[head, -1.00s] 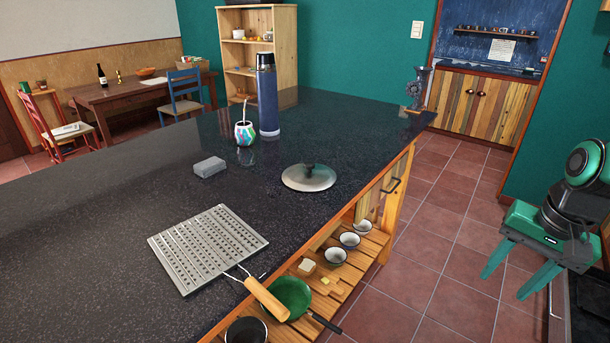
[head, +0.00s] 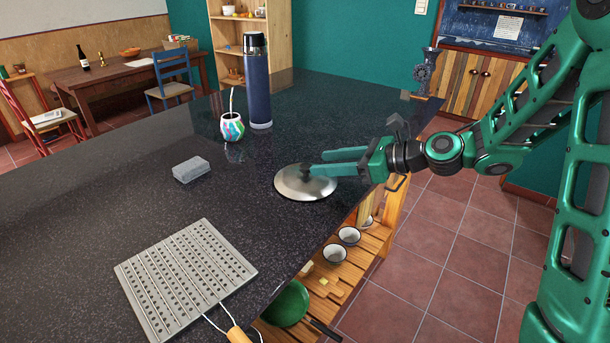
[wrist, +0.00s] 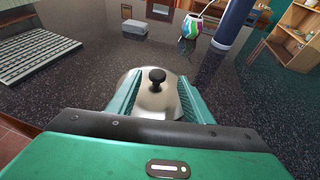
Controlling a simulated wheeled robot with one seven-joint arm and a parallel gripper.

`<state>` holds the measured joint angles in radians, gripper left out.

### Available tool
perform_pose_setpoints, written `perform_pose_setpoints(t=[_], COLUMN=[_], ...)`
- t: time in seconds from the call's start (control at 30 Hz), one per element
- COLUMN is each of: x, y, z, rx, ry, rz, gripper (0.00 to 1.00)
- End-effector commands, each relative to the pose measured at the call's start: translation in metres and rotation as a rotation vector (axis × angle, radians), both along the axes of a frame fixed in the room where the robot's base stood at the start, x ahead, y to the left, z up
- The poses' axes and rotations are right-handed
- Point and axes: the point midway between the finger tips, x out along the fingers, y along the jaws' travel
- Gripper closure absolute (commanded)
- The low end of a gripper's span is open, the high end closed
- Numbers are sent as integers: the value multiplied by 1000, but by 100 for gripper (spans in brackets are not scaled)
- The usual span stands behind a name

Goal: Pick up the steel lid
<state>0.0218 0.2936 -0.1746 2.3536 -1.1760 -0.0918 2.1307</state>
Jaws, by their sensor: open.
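The round steel lid (head: 292,188) lies on the dark countertop near its right edge, with a black knob on top. It also shows in the wrist view (wrist: 157,99), with its knob upright. My gripper (head: 312,163) is open, reaching in from the right at a low height. In the wrist view my gripper's (wrist: 157,88) two green fingers lie to either side of the lid's middle, with the knob between or just beyond their tips. I cannot tell whether the fingers touch the lid. The lid's right part is partly covered by a finger in the head view.
A perforated metal griddle plate (head: 185,280) lies at the front. A grey block (head: 190,169), a colourful mate cup (head: 232,127) and a tall blue flask (head: 257,85) stand further back. Bowls (head: 349,235) sit on the shelf below.

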Motion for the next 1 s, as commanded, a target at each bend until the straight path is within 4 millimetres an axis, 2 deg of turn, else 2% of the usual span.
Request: perform_pose_setpoints(t=[0.3,0.53,0.8,1.0], x=[16,22,35,40], y=[41,52,81,89], z=[-15,-21,-39,-42], rx=[4,2,1,2], ry=[4,3,2,1], rz=[6,6,7,4], gripper=[54,54,54,54])
